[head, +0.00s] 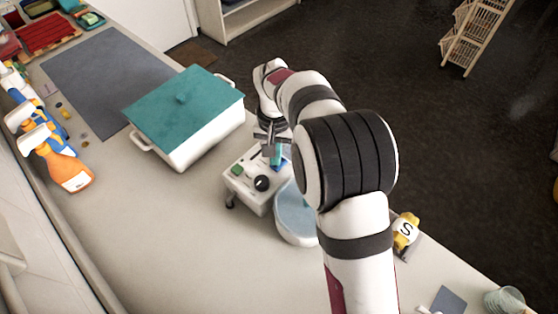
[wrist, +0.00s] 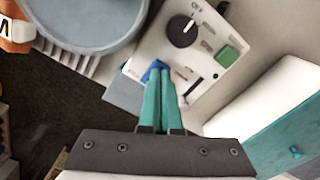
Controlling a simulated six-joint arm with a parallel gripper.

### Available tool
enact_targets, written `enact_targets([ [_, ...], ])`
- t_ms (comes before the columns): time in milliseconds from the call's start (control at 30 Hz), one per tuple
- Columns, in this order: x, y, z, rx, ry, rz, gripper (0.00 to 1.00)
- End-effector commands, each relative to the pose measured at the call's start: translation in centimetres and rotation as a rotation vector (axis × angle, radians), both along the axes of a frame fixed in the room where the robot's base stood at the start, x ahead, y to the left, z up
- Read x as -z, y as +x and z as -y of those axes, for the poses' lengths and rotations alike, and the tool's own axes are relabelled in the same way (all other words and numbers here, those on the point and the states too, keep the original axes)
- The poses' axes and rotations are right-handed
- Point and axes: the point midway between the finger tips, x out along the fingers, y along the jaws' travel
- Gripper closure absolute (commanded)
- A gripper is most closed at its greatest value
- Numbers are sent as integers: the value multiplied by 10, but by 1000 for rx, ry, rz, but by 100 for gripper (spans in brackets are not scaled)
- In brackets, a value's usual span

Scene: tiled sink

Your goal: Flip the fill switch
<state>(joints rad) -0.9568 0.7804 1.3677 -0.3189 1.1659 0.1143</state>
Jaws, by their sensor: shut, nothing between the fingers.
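A white control box (head: 240,186) stands on the counter, with a black knob (wrist: 182,30), a green square button (wrist: 228,55), a blue part (wrist: 153,72) and a small dark lever (wrist: 194,87) on its panel. My gripper (wrist: 162,72) has teal fingers, shut together and empty. The fingertips are over the panel, beside the blue part and left of the lever in the wrist view. Contact cannot be told. In the head view my gripper (head: 279,158) is at the box's far right side.
A blue-grey basin (head: 291,217) is right beside the box; its round rim fills the wrist view's upper left (wrist: 85,20). A white pot with a teal lid (head: 185,110) stands to the left. Spray bottles (head: 62,170) line the wall. Counter in front of the box is clear.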

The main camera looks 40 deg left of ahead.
Motion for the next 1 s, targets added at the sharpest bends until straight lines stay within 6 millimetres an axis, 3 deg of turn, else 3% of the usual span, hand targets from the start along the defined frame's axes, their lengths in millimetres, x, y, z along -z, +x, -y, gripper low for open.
enact_targets([
  [1000, 14, 0, 0, 1, 0, 0, 100],
])
